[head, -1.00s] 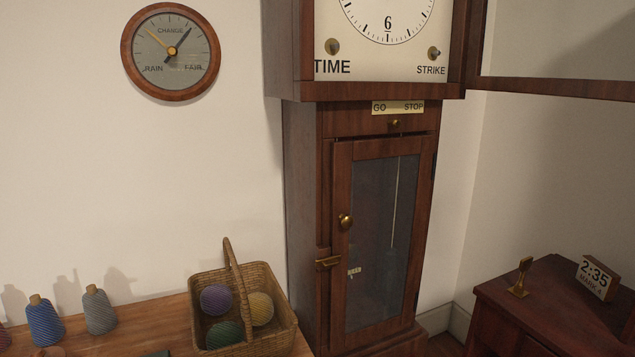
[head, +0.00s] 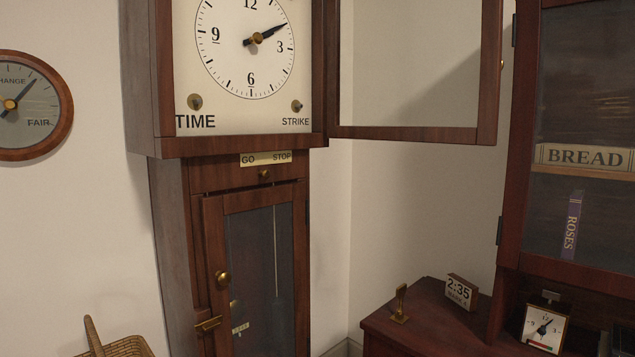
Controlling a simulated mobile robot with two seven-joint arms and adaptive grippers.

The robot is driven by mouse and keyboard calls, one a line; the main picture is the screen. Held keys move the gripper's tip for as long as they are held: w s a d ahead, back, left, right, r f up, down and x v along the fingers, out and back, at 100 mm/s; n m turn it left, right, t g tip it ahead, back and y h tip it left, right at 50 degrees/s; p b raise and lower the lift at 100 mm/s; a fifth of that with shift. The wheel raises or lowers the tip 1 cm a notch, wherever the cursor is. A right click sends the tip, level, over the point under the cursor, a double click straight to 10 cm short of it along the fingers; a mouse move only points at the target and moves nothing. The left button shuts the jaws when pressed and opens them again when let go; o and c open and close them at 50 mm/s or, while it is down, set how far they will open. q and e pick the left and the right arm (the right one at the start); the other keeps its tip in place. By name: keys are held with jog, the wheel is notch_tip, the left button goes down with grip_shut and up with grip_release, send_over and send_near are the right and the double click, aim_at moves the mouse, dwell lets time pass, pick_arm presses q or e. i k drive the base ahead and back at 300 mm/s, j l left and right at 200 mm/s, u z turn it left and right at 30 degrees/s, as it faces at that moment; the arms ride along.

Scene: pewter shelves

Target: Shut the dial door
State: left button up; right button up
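The dial door (head: 487,75) is a wooden frame around a clear pane. It stands wide open, swung out to the right from the tall clock's hood. A small brass knob (head: 502,64) shows at its far right edge. The clock dial (head: 246,60) is uncovered, with a TIME hole and a STRIKE hole near its lower corners. The lower trunk door (head: 213,240) has a brass knob and looks slightly ajar. Neither of my grippers is in view.
A low cabinet (head: 385,325) at the lower right holds a 2:35 block (head: 459,291), a brass piece (head: 400,303) and a small clock (head: 544,327). A tall glazed cabinet (head: 510,170) stands at the right, close to the open door. A basket (head: 115,347) is at the lower left.

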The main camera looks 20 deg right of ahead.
aim_at(491, 65)
jog(key=z, duration=0.95)
